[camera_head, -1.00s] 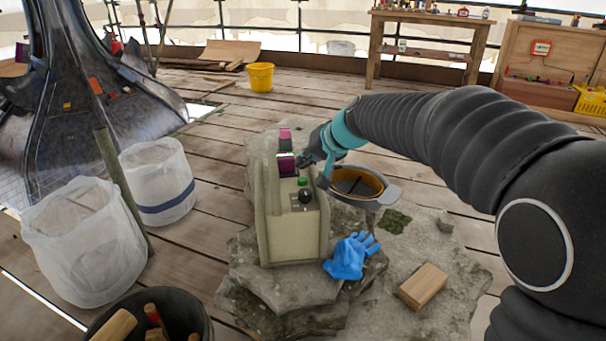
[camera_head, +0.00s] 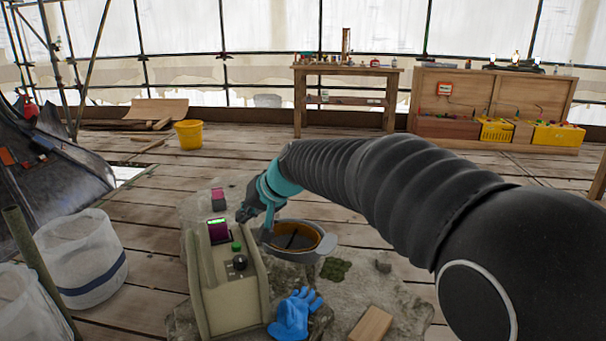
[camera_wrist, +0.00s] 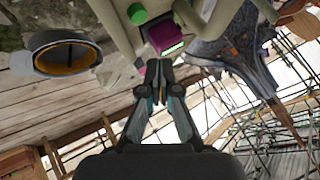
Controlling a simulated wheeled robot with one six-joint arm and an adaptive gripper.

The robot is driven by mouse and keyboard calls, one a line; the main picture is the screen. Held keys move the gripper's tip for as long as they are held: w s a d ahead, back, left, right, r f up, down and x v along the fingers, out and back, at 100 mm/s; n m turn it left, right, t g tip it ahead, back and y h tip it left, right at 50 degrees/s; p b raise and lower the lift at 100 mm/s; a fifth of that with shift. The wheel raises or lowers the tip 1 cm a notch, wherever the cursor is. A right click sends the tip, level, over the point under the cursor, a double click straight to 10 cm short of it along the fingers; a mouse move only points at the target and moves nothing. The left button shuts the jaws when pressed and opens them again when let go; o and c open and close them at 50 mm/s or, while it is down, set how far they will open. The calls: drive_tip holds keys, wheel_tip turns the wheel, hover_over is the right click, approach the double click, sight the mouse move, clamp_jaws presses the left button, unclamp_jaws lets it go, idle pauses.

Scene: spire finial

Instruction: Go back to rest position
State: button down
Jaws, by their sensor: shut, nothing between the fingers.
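My gripper (camera_wrist: 158,85) is shut and empty in the wrist view, its fingertips together near the purple block with a lit green strip (camera_wrist: 166,40). In the head view my gripper (camera_head: 248,212) hangs over the right rear side of a beige box-like device (camera_head: 232,300). The device carries the purple block (camera_head: 218,231), a green button (camera_head: 236,246) and a black knob (camera_head: 239,262). I cannot tell whether the fingertips touch the device. A grey round pan with an orange inner ring (camera_head: 318,256) sits just right of my gripper.
A blue glove (camera_head: 292,315) and a wooden block (camera_head: 371,324) lie on the stone slab (camera_head: 345,300). White bins (camera_head: 80,262) stand at left. A yellow bucket (camera_head: 188,134), a workbench (camera_head: 345,70) and a cabinet (camera_head: 500,100) stand at the back. The plank floor between is largely clear.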

drive_tip(key=s+d+r+h+p, duration=0.1)
drive_tip(key=s+d, duration=0.2)
drive_tip(key=d, duration=0.2)
drive_tip(key=s+d+r+h, duration=0.1)
drive_tip(key=s+d+r, duration=0.15)
drive_tip(key=d, duration=0.35)
drive_tip(key=s+d+f+m+h+p, duration=0.1)
drive_tip(key=s+d+f+h, duration=0.1)
drive_tip(key=s+d, duration=0.9)
drive_tip(key=s+d+f+m+t+h+p, duration=0.1)
drive_tip(key=s+d+f+m+h, duration=0.1)
drive_tip(key=s+d, duration=0.9)
drive_tip(key=shift+s+f+h+p, duration=0.35)
drive_tip(key=shift+s+f+h, duration=0.05)
drive_tip(key=shift+f+h, duration=0.45)
